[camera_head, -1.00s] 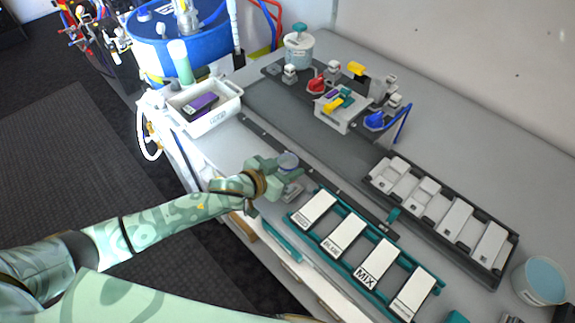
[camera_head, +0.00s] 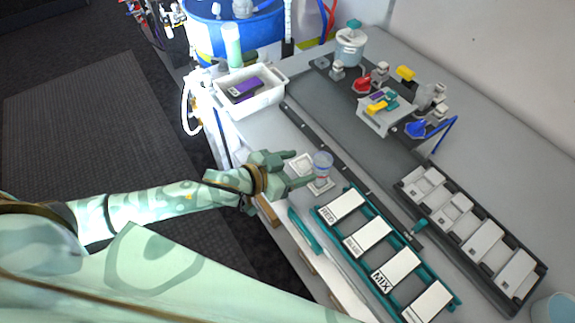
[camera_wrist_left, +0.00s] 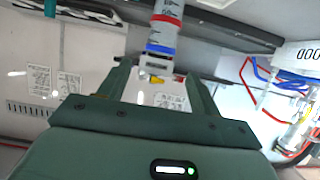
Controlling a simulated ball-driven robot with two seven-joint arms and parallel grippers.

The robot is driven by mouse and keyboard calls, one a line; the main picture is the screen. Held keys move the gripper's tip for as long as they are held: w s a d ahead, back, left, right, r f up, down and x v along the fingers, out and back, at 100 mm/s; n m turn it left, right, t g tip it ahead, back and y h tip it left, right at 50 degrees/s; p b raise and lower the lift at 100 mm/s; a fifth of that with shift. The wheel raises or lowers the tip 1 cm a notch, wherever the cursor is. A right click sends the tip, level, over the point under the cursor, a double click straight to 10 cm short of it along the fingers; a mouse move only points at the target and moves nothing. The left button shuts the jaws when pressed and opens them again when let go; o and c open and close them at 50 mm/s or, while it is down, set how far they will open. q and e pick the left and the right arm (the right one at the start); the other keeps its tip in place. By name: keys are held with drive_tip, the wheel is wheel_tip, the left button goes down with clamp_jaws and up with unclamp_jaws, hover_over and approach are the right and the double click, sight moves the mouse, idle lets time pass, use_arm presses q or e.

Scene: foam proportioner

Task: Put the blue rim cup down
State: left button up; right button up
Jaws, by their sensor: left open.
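The blue rim cup (camera_head: 322,164) is a small clear cup. It appears upright at a small pale square pad (camera_head: 321,185) near the bench's front edge; I cannot tell whether its base touches the pad. In the left wrist view the cup (camera_wrist_left: 164,32) shows a blue band and a red band, just beyond the fingertips. My left gripper (camera_head: 304,167) is open, its fingers spread on the near side of the cup. The fingers also show apart in the left wrist view (camera_wrist_left: 158,72), with no cup gripped between them. My right gripper is not in view.
A second pale pad (camera_head: 302,160) lies beside the cup. A teal rack (camera_head: 352,190) with labelled white plates, one marked MIX, is close on the right. A white bin (camera_head: 222,99) stands behind left. A dark rail (camera_head: 330,150) runs behind the cup.

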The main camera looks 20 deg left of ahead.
use_arm(q)
drive_tip(key=shift+v, duration=1.45)
drive_tip(key=s+a+f+n+g+y, duration=0.15)
drive_tip(key=a+f, duration=0.25)
drive_tip(key=f, duration=0.4)
drive_tip(key=s+a+f+y, duration=0.1)
drive_tip(key=a+f+y, duration=0.15)
drive_tip(key=f, duration=0.45)
drive_tip(key=s+a+f+n+g+y, duration=0.15)
drive_tip(key=a+f, duration=0.25)
drive_tip(key=f, duration=0.4)
drive_tip(key=s+a+f+g+y, duration=0.2)
drive_tip(key=s+f+g, duration=0.1)
drive_tip(key=s+f, duration=1.05)
drive_tip(key=s+d+f+g, duration=0.2)
drive_tip(key=s, duration=0.8)
drive_tip(key=s+d+f+g, duration=0.1)
drive_tip(key=s+f+g, duration=0.1)
drive_tip(key=s, duration=0.7)
wheel_tip(320, 180, down, 10)
drive_tip(key=s+b, duration=0.1)
drive_tip(key=b, duration=0.9)
drive_tip(key=shift+d, duration=0.2)
drive_tip(key=shift+s+f, duration=0.15)
drive_tip(key=shift+s, duration=0.05)
